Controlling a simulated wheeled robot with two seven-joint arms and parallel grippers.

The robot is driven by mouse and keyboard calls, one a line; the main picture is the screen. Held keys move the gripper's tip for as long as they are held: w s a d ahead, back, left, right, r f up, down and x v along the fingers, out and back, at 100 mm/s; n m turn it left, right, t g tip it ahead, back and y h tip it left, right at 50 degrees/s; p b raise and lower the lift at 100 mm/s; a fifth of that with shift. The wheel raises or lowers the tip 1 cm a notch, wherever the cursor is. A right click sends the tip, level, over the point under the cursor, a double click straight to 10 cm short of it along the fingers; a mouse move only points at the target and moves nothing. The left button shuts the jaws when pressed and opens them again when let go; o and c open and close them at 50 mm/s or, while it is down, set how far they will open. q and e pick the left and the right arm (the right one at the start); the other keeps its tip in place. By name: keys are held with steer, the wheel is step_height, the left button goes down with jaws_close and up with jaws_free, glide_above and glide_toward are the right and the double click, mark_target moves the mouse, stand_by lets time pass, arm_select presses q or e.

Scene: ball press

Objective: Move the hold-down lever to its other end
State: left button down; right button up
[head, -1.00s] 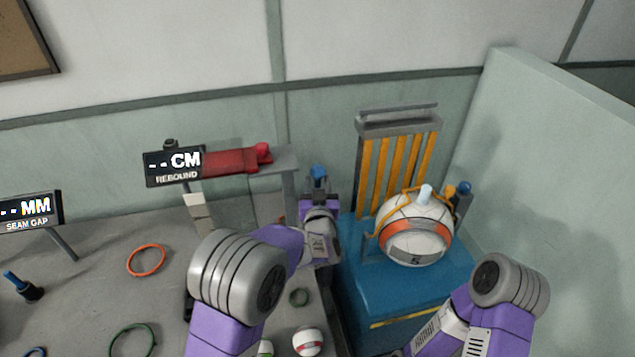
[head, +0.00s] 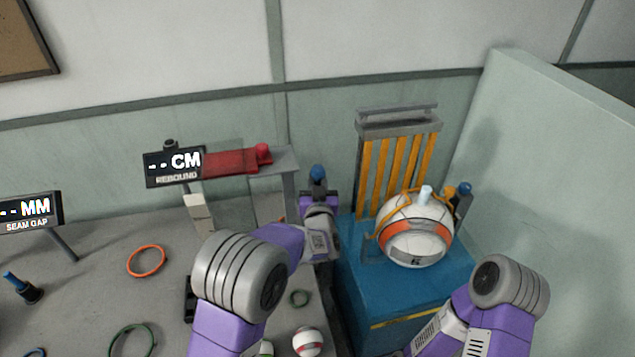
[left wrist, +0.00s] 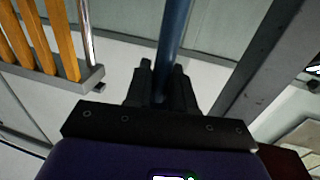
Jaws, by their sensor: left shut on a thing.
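The hold-down lever has a blue knob (head: 318,172), which shows just above my left gripper (head: 319,194) in the head view. In the left wrist view the lever's blue shaft (left wrist: 176,40) runs up between the fingers of my left gripper (left wrist: 163,88), which is shut on it. The lever's lower part is hidden behind the gripper. The white and orange ball (head: 416,245) sits on the blue press base (head: 362,300), right of my left gripper. My right arm shows at the lower right of the head view, but its gripper is out of frame.
A yellow-barred rack (head: 397,122) stands behind the ball. A second blue-knobbed post (head: 463,190) stands right of the ball. The rebound display (head: 174,166) and red tube (head: 232,161) are to the left. Rings and a small ball (head: 307,342) lie on the grey table.

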arm_select(q)
steer(key=s+d+f+m+t+b, duration=0.1)
steer(key=s+d+f+t+b, duration=0.1)
steer(key=s+b, duration=0.4)
steer(key=s+d+f+m+t+b, duration=0.1)
steer(key=s+d+f+t+b, duration=0.1)
steer(key=s+f+t+b, duration=0.2)
steer(key=shift+s+d+f+t+b, duration=0.25)
steer(key=shift+s+t+b, duration=0.35)
steer(key=shift+s+b, duration=1.3)
steer(key=shift+s+r, duration=0.1)
steer(key=shift+s, duration=0.05)
steer(key=c, duration=1.1)
jaws_free()
steer(key=v, duration=0.7)
steer(key=shift+s, duration=0.3)
